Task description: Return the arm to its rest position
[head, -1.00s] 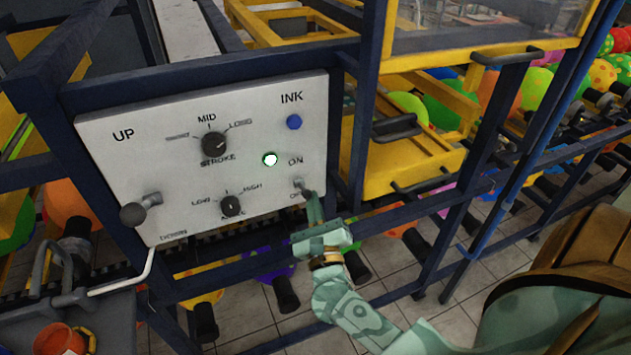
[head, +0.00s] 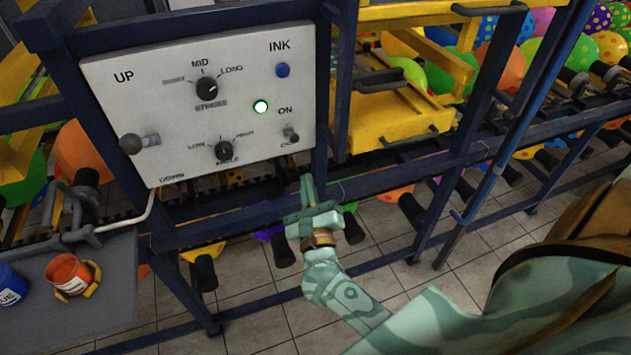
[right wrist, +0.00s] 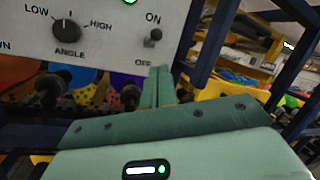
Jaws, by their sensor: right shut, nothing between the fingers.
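My right gripper (head: 306,188) is shut and empty, in front of the frame just below the lower right corner of the white control panel (head: 190,130). It is apart from the ON/OFF toggle switch (head: 290,135), which sits above it. In the right wrist view the shut fingers (right wrist: 161,84) point up, below the toggle (right wrist: 153,37). The toggle lever appears tilted up toward ON. The round light (head: 260,107) on the panel glows green-white. My left gripper is not in view.
A dark blue metal frame (head: 440,165) carries the panel and runs right. A grey shelf (head: 80,310) at lower left holds a red cup (head: 68,274) and a blue cup (head: 10,287). Colourful balloons (head: 505,68) line the machine behind. Tiled floor (head: 255,320) shows below.

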